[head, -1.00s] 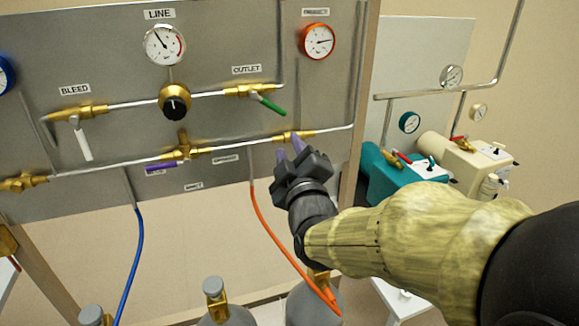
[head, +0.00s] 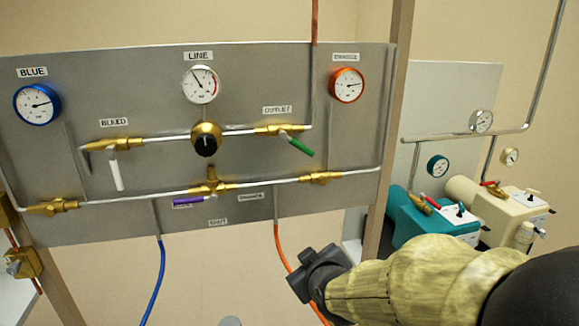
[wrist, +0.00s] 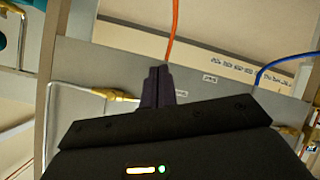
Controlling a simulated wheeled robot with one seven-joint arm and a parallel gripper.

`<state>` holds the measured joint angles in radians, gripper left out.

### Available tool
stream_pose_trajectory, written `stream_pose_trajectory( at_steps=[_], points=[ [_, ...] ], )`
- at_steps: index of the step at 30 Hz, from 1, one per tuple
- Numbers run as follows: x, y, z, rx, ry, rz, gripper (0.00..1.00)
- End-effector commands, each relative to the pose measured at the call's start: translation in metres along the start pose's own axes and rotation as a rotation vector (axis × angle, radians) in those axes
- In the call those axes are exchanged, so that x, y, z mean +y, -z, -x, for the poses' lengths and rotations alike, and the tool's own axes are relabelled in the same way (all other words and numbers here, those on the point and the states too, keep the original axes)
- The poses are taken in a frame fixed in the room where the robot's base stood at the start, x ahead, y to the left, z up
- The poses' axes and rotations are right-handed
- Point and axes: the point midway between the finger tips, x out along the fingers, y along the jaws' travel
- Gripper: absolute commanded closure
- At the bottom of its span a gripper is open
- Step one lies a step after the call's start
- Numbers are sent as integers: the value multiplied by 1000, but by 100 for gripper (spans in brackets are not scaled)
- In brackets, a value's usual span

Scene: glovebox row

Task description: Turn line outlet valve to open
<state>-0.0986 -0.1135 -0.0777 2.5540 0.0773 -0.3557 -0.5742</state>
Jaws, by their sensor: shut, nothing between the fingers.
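The line outlet valve is the brass valve (head: 280,129) under the OUTLET label (head: 277,110), right of the black regulator knob. Its green handle (head: 300,147) slants down to the right, at an angle to the pipe. My gripper (head: 300,278) is below the panel's lower edge, near the orange hose, well below the green handle and apart from it. In the wrist view its two dark fingers (wrist: 157,85) are together with nothing between them. The green handle is not visible in the wrist view.
The panel (head: 350,215) also carries a white bleed handle (head: 116,172), a purple handle (head: 202,200) and several gauges. Blue (head: 157,280) and orange (head: 279,240) hoses hang below. A wooden post (head: 389,140) and teal pump (head: 425,218) stand right.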

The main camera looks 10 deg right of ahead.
Motion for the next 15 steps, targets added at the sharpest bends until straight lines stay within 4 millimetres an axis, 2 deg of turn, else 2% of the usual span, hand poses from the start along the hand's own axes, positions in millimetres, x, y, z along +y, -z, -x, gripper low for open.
stream_pose_trajectory(
  at_steps=[1, 4, 9, 12, 15],
  points=[
    [-12, -21, -3, -92, 51, -59, 100],
    [-34, -60, -2, -285, 134, -185, 100],
    [-64, -118, 18, -609, 205, -374, 100],
    [-74, -137, 30, -736, 212, -439, 100],
    [-78, -146, 36, -798, 212, -470, 100]
  ],
)
